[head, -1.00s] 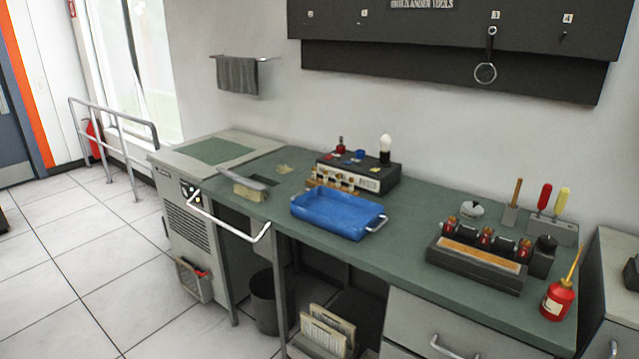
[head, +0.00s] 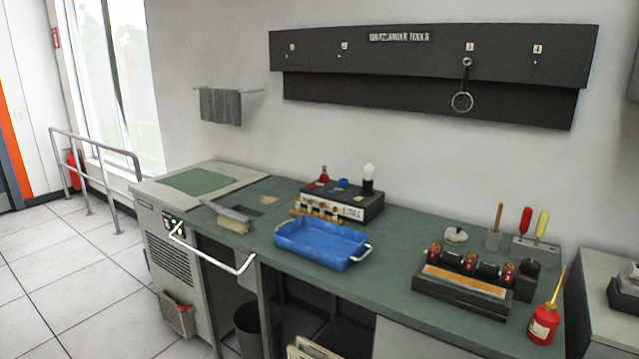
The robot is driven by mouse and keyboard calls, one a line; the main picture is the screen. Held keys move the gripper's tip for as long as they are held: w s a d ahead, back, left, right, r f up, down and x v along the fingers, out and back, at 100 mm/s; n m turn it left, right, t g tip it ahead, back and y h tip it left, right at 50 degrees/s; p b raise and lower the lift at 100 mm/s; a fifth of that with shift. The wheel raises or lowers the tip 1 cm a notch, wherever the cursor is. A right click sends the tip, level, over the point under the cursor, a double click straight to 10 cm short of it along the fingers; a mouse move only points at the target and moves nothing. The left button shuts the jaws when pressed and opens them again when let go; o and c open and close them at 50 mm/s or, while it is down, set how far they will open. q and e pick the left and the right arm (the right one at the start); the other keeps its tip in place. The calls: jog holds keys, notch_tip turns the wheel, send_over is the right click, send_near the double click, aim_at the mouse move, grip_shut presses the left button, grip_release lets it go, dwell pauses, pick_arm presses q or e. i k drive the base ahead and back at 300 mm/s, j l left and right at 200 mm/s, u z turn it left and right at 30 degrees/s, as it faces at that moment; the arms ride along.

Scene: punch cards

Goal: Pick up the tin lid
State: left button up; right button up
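A small round pale-grey object with a raised top (head: 456,236) sits on the green bench top, behind the dark box with red and black parts. It may be the tin lid, but it is too small to tell whether it is a lid alone or a lid on a tin. Nothing touches it from above. Neither of my grippers is in view.
The green bench (head: 392,270) carries a blue tray (head: 320,257), a test box with a bulb (head: 342,208), a dark box (head: 462,291), a red oil can (head: 544,325) and upright screwdrivers (head: 525,221). A white rail (head: 210,256) juts from the front. Floor at left is clear.

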aim_at(457, 234)
jog(key=i+j+z, duration=0.4)
jog(key=i+j, duration=0.3)
jog(key=i+j+z, duration=0.35)
jog(key=i+j, duration=0.45)
jog(key=j, duration=0.15)
